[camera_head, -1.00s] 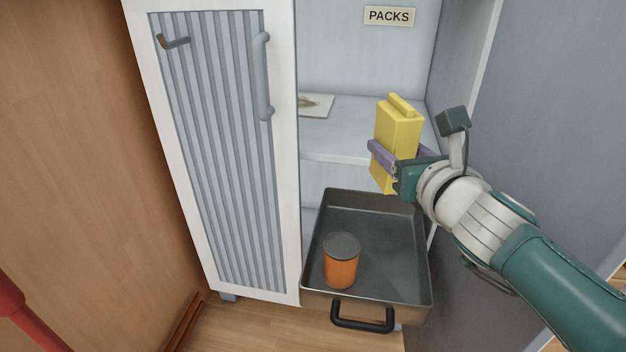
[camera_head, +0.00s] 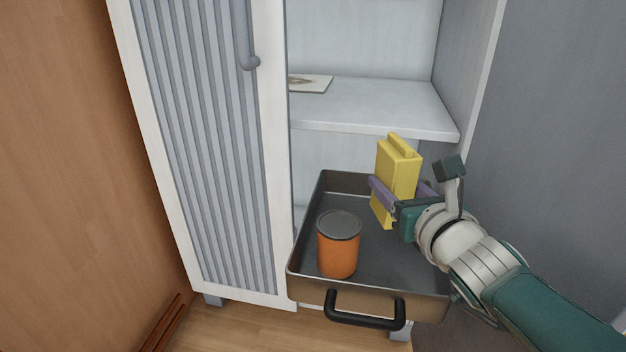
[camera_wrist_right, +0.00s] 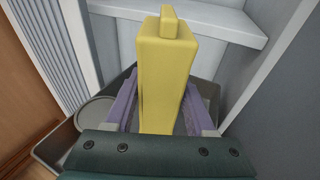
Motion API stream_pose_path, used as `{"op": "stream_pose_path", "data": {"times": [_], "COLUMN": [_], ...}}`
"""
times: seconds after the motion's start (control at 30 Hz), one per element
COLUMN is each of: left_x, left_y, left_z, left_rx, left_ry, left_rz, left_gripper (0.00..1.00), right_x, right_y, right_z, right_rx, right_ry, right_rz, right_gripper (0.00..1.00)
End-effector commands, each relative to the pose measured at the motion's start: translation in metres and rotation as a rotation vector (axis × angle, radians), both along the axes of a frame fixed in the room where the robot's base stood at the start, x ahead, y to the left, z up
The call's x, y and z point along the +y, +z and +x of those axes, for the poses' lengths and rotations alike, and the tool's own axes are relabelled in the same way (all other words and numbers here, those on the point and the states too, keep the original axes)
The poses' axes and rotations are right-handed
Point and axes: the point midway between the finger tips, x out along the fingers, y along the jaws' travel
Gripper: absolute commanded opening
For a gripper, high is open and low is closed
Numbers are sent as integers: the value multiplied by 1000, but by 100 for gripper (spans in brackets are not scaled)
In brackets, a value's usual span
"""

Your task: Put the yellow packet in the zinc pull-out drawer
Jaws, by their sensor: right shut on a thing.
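The yellow packet (camera_head: 397,168) is upright between the purple fingers of my right gripper (camera_head: 402,196), which is shut on it. In the head view the packet appears over the back right part of the pull-out drawer (camera_head: 366,316). Its lower end shows against the drawer floor, and I cannot tell how high above it the packet is. In the right wrist view the packet (camera_wrist_right: 165,80) stands between both fingers (camera_wrist_right: 163,112). The grey metal drawer is pulled out and open at the top. My left gripper is not in view.
An orange jar (camera_head: 338,250) with a dark lid stands in the drawer's left front part. A white shelf (camera_head: 385,105) with a flat card (camera_head: 311,83) is behind and above. A ribbed door (camera_head: 195,150) is left, a grey panel (camera_head: 545,130) right. The drawer has a black handle (camera_head: 365,318).

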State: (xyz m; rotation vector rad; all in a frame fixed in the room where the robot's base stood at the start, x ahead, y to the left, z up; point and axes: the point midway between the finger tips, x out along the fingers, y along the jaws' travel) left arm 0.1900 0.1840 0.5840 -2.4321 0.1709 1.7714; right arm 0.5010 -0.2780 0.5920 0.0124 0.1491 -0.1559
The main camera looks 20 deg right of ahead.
Motion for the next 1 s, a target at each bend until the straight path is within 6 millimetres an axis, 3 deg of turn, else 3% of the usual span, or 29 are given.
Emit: {"op": "stream_pose_path", "data": {"times": [0.23, 0.5, 1.0], "left_x": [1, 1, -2], "left_y": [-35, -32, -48], "left_z": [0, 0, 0], "left_rx": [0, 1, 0], "left_ry": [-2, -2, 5], "left_rz": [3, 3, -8], "left_gripper": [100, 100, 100], "right_x": [0, 0, 0], "right_y": [-41, -39, -53], "right_z": [0, 0, 0], "right_rx": [-1, -3, -2], "right_ry": [0, 0, 0], "right_rz": [0, -1, 0], "right_gripper": [0, 0, 0]}}
